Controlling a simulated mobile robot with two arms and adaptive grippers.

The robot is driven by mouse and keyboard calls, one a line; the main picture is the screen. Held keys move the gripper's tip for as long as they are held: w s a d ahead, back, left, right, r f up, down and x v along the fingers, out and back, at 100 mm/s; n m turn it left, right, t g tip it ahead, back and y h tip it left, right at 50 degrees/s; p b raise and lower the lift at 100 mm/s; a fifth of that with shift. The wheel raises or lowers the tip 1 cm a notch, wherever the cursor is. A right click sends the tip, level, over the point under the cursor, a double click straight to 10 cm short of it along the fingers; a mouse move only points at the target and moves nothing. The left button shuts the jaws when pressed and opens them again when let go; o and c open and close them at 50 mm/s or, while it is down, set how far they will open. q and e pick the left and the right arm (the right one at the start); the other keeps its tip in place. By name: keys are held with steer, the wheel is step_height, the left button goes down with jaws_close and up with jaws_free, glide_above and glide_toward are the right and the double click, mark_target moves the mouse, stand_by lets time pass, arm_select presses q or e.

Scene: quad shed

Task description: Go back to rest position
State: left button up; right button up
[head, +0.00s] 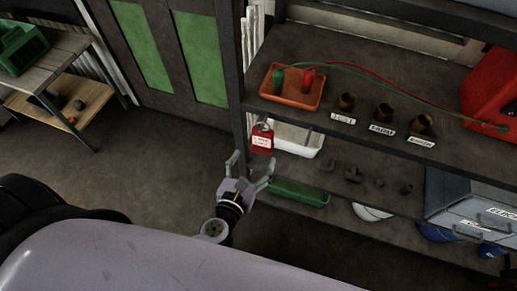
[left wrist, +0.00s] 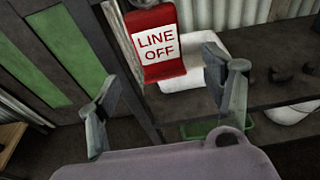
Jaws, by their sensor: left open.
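My left gripper (head: 249,170) is open and empty in front of the shelf's left post. Its two fingers also show spread in the left wrist view (left wrist: 168,100). My right gripper is not in either view.
Lower down are a white tray (head: 298,147), a green tray (head: 299,194) and a grey toolbox (head: 470,205). A workbench (head: 62,62) stands left. Floor between is clear.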

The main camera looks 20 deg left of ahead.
arm_select(q)
steer(key=v, duration=0.6)
steer(key=s+a+f+n+g, duration=0.25)
steer(key=f+n, duration=0.25)
steer(key=f, duration=0.5)
steer(key=s+a+f+n+g+y, duration=0.1)
steer(key=s+a+f+n+g, duration=0.3)
steer(key=f, duration=0.6)
steer(key=s+f+n+g, duration=0.2)
steer(key=f+n, duration=0.4)
steer(key=f, duration=0.4)
steer(key=s+a+f+n+g, duration=0.3)
steer(key=s+f+n+g, duration=0.3)
steer(key=s+f+n, duration=0.8)
steer(key=s+n, duration=0.4)
steer(key=n, duration=0.1)
steer(key=shift+f, duration=0.25)
steer(key=shift+a, duration=0.1)
